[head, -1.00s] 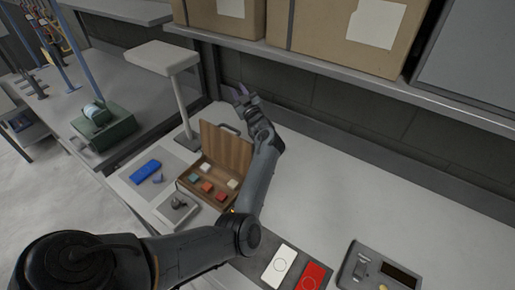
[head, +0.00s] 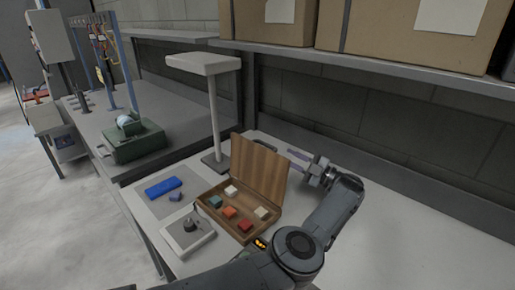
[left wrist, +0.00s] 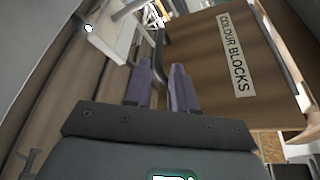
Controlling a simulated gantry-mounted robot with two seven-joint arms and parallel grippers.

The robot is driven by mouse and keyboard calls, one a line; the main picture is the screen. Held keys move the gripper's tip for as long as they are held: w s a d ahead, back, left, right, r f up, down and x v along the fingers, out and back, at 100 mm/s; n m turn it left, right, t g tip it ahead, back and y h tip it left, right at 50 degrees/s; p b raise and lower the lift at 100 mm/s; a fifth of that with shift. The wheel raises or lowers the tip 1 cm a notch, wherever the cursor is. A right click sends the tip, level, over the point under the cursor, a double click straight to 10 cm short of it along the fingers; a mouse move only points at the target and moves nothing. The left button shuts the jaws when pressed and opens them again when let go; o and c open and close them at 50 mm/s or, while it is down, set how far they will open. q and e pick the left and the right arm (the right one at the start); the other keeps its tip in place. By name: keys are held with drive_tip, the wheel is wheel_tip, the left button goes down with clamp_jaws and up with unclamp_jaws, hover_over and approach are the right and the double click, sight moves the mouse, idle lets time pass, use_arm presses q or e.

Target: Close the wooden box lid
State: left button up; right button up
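The wooden box (head: 213,208) lies on the table in the head view, with coloured blocks inside. Its lid (head: 262,168) stands open, roughly upright, at the box's back side. In the left wrist view the lid's outer face (left wrist: 205,50) carries a "COLOUR BLOCKS" label (left wrist: 236,55). My left gripper (head: 292,159) is behind the lid near its upper right edge. Its two purple fingers (left wrist: 160,72) are apart with nothing between them, pointing along the lid's outer face. Whether they touch the lid is unclear. My right gripper is not in view.
A white lamp-like stand (head: 214,120) rises behind. A shelf with cardboard boxes (head: 400,40) overhangs the back.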

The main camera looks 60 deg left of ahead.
sight(267, 145)
use_arm(q)
drive_tip(key=x, duration=0.9)
drive_tip(key=shift+s+a+r+p, duration=0.15)
drive_tip(key=shift+a+r+p, duration=0.05)
drive_tip(key=shift+a+p, duration=0.15)
clamp_jaws()
